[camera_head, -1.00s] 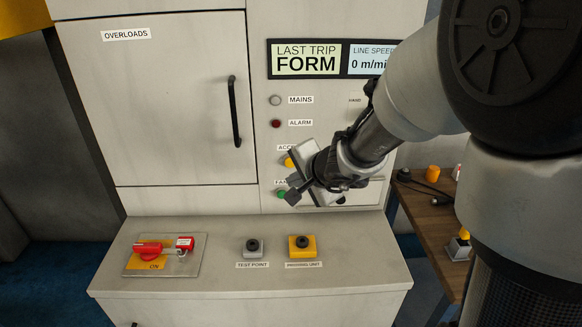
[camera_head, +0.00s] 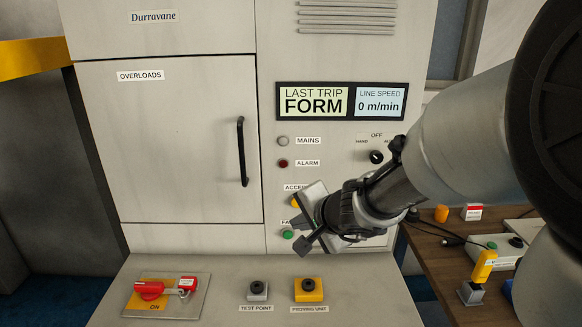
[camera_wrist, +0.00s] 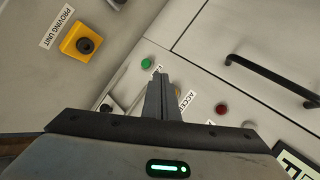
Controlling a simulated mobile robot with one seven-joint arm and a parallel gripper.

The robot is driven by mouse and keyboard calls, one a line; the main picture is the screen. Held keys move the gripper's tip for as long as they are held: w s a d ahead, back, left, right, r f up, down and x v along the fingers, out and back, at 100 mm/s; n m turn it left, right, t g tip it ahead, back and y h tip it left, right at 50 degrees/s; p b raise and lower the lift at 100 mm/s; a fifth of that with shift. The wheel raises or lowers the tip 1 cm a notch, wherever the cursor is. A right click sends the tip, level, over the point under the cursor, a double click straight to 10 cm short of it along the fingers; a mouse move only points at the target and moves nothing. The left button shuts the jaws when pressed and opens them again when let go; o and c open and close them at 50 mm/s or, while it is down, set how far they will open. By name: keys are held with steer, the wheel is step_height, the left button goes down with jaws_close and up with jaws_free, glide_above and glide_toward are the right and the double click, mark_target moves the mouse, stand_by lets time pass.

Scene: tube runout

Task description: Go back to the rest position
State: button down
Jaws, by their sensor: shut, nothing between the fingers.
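My gripper (camera_head: 306,222) hangs in front of the lower right of the cabinet front, near the green and yellow lamps. In the wrist view its fingers (camera_wrist: 162,98) are together with nothing between them. It is apart from the sloping desk below. My arm reaches in from the right side of the head view and hides part of the panel behind it.
The cabinet door (camera_head: 170,150) marked OVERLOADS is closed. A red switch handle (camera_head: 152,290), a grey test point (camera_head: 258,290) and a yellow proving unit (camera_head: 309,290) sit on the desk. A wooden table (camera_head: 430,256) with several items stands at the right.

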steer(key=s+a+r+n+g+y+p, duration=0.2)
steer(key=s+r+n+p, duration=0.2)
steer(key=s+r+n, duration=0.55)
steer(key=s+d+r+h+p, duration=0.1)
steer(key=s+d+r+h, duration=0.1)
steer(key=s+d, duration=0.4)
steer(key=s+d+r+g+h+p, duration=0.1)
steer(key=s+d+h, duration=0.3)
steer(key=s+d, duration=0.3)
steer(key=shift+s+r+n, duration=0.35)
steer(key=shift+s, duration=0.6)
